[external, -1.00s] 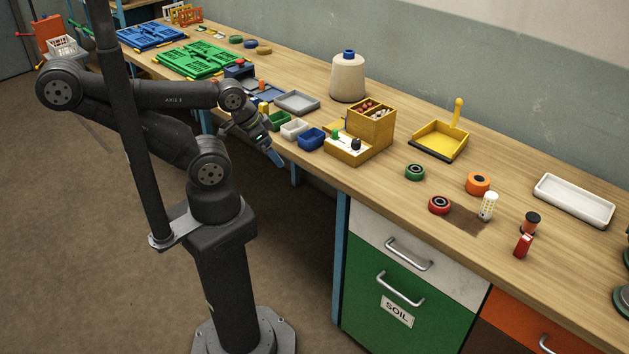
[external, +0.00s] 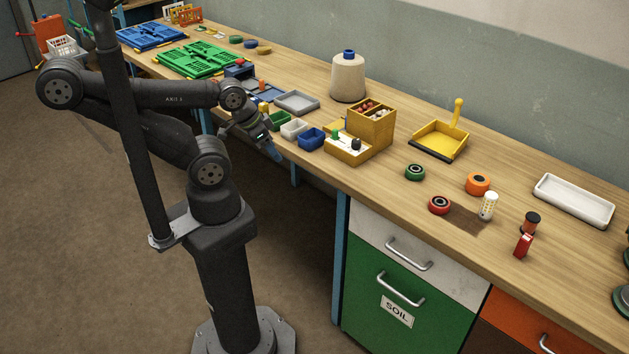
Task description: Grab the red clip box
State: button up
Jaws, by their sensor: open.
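A small red box-like item (external: 523,245) stands upright near the front edge of the bench at the right, in front of a dark spool with an orange-red base. It looks like the red clip box, though it is small here. My gripper (external: 275,153) is far to its left, pointing down off the front edge of the bench, close to the small blue bin. It is open with nothing seen in it. The fingertips are small and partly unclear.
Small green, white and blue bins (external: 311,138) and a yellow box (external: 371,127) line the front edge near my gripper. A large cone (external: 348,78) stands behind.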

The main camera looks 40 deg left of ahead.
jog(key=w+d+r+n+g+h, duration=0.1)
jog(key=w+d+r+n, duration=0.5)
jog(key=w+d+r, duration=0.65)
jog(key=w+d+r+n+g, duration=0.1)
jog(key=w+d+r+n, duration=0.35)
jog(key=w+d, duration=0.65)
jog(key=n+g+h, duration=0.1)
jog(key=n+g, duration=0.3)
jog(key=n, duration=0.7)
send_over(520, 244)
jog(key=w+a, duration=0.2)
jog(key=a, duration=0.5)
notch_tip(520, 244, down, 12)
jog(key=x, duration=1.2)
jog(key=shift+w+d+r, duration=0.15)
jog(key=shift+w+d, duration=0.2)
jog(key=shift+w+x, duration=0.1)
jog(key=shift+x, duration=1.25)
jog(key=shift+w+x, duration=0.15)
jog(key=shift+x, duration=1.2)
jog(key=shift+a, duration=0.1)
